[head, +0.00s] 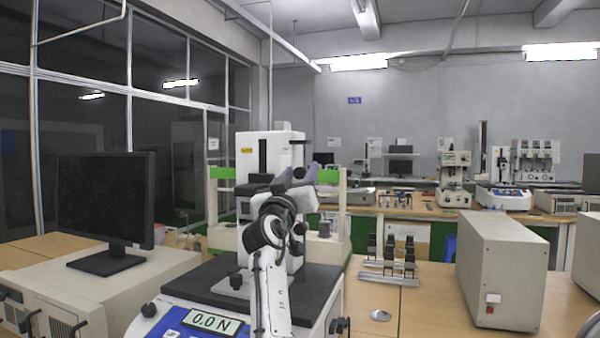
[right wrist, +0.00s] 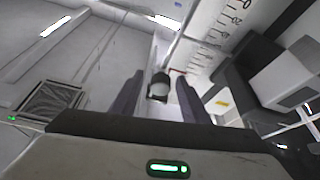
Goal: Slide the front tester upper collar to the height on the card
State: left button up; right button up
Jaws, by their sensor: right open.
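The front tester stands ahead of me in the head view, with a white column (head: 284,140) and a dark base plate (head: 225,284). Its display (head: 212,322) reads 0.0 N. My right gripper (head: 298,175) is raised in front of the column and hides part of it. In the right wrist view its fingers (right wrist: 157,78) are open, one on each side of a small grey cylindrical piece (right wrist: 159,86), with gaps showing. That piece may belong to a collar; I cannot tell. A numbered scale (right wrist: 222,32) runs beside it, with a small red mark near. I cannot make out a height card.
A black monitor (head: 103,200) stands on a beige unit at left. A grey box (head: 503,270) and a small rack of dark pieces (head: 391,268) are at right on the wooden bench. Another bench with instruments runs behind.

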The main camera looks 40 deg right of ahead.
jog(key=shift+w, duration=0.1)
grip_shut()
jog(key=shift+r, duration=0.6)
grip_release()
jog(key=b+v, duration=0.2)
jog(key=v, duration=0.8)
jog(key=shift+f, duration=0.1)
